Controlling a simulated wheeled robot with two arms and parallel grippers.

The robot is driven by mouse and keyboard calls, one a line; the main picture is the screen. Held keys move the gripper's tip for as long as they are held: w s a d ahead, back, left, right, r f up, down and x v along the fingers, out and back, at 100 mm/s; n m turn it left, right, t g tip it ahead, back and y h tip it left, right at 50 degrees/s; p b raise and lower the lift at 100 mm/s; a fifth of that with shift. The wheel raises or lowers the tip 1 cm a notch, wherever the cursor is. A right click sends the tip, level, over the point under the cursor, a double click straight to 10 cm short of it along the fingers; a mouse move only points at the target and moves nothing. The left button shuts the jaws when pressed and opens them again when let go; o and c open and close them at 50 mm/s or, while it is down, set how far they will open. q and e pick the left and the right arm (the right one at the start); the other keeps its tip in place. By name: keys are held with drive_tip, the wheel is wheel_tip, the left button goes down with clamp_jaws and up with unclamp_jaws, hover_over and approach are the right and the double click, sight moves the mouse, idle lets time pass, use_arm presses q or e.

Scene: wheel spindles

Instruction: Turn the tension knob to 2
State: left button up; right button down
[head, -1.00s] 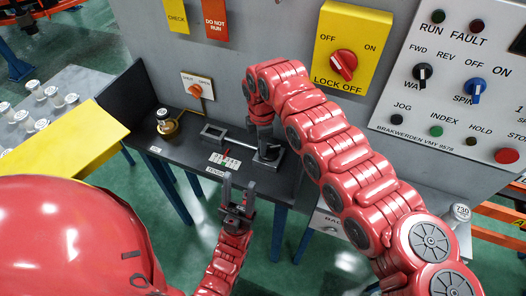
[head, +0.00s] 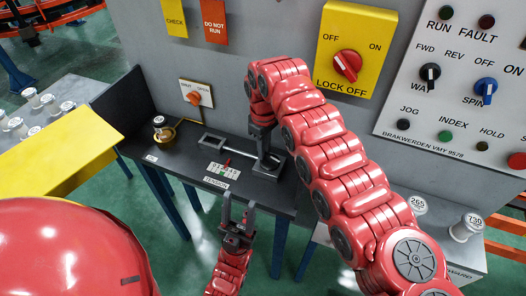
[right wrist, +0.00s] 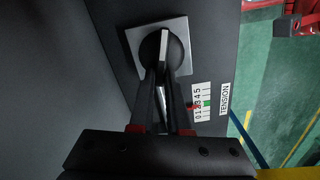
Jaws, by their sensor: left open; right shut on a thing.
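The tension knob (right wrist: 152,47) is dark and round with a raised grip, on a square grey plate (right wrist: 178,29). My right gripper (right wrist: 162,75) is shut on its grip; in the head view my right gripper (head: 263,146) comes down onto it and mostly hides the knob. The scale (right wrist: 203,98), numbered 0 to 5, lies beside it with a green mark. A red pointer (right wrist: 190,106) is near the scale's middle; its exact reading is too small to tell. The scale also shows in the head view (head: 220,175). My left gripper (head: 238,208) is open and empty in front of the shelf's TENSION label.
The dark shelf (head: 190,155) carries a brass-based spool holder (head: 160,130) at left. A yellow lock-off switch (head: 347,66) and a control panel (head: 465,90) are on the grey machine wall. White spools (head: 465,228) stand at right, others at far left.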

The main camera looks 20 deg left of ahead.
drive_tip(key=shift+w+d+m, duration=0.1)
drive_tip(key=shift+w+m, duration=0.1)
drive_tip(key=shift+m, duration=0.8)
drive_tip(key=c, duration=0.9)
unclamp_jaws()
wheel_tip(320, 180, up, 8)
drive_tip(key=shift+f, duration=0.25)
drive_tip(key=shift+s+f, duration=0.1)
